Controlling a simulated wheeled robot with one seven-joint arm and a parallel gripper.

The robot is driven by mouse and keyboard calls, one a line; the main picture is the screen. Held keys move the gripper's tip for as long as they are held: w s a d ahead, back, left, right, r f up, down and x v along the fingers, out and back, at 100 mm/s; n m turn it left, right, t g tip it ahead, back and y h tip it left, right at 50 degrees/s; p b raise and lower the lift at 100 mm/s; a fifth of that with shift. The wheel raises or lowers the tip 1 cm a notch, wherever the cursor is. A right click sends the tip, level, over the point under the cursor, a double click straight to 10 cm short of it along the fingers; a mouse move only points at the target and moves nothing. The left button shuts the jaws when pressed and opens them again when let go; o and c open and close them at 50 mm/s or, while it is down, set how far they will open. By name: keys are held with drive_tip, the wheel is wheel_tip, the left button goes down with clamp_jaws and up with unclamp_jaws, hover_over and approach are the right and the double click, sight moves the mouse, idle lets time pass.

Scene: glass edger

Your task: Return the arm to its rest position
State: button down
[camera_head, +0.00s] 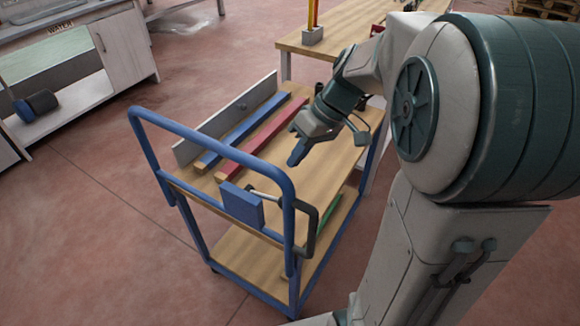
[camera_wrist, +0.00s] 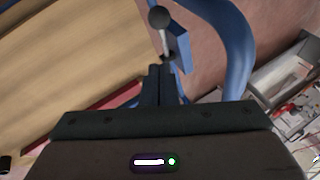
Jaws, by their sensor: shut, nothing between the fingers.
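My gripper (camera_head: 297,150) is at the end of my arm, above the wooden top of a blue-framed cart (camera_head: 335,167) in the head view. Its fingers are together with nothing between them. In the wrist view the closed fingers (camera_wrist: 163,84) point toward a blue block (camera_wrist: 179,46) and a dark ball-ended lever by the cart's handle. My arm reaches in from the right of the head view and hides part of the room behind it.
A blue bar (camera_head: 243,130) and a red bar (camera_head: 262,137) lie on the cart top beside a grey upright board (camera_head: 225,119). The cart's blue handle (camera_head: 215,139) rises at the near end. A wooden table (camera_head: 345,27) stands behind. Red floor is open left of the cart.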

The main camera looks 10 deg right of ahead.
drive_tip(key=v, duration=0.7)
drive_tip(key=shift+s+d+f, duration=0.2)
drive_tip(key=shift+s+d, duration=0.05)
drive_tip(key=shift+s, duration=0.15)
